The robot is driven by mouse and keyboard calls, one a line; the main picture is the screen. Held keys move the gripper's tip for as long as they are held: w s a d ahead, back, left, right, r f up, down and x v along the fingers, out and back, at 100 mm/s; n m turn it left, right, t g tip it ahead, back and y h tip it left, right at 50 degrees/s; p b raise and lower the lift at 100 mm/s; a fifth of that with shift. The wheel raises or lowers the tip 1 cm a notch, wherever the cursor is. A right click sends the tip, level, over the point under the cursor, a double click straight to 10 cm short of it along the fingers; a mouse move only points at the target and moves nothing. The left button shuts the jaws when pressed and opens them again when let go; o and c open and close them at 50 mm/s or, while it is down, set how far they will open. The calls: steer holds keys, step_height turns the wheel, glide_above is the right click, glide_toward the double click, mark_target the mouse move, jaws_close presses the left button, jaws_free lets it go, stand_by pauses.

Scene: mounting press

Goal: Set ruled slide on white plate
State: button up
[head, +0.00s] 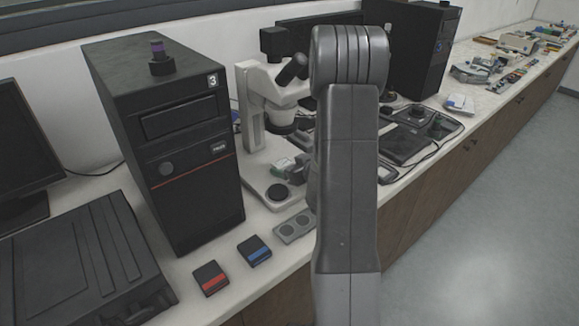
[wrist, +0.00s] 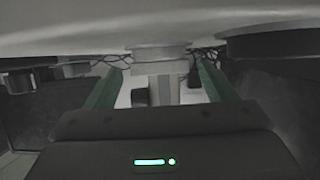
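My gripper (head: 285,168) is mostly hidden behind my own arm in the head view. Part of it shows low over the microscope's base, below the microscope head. In the wrist view its two green fingers (wrist: 160,82) stand wide apart, and I see nothing held between them. I cannot make out the ruled slide in either view. I cannot pick out the white plate either. The pale microscope base (head: 257,186) carries a dark round disc (head: 277,192), just in front of my gripper.
The microscope (head: 265,95) stands close around my gripper. A grey plate with two round marks (head: 294,226), a blue-marked box (head: 254,251) and a red-marked box (head: 210,279) lie along the bench's front. A black computer tower (head: 170,140) stands to the left.

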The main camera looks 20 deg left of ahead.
steer(key=shift+r, duration=0.3)
steer(key=v, duration=1.1)
steer(key=shift+s+d, duration=0.15)
steer(key=shift+d, duration=0.25)
steer(key=shift+c, duration=0.5)
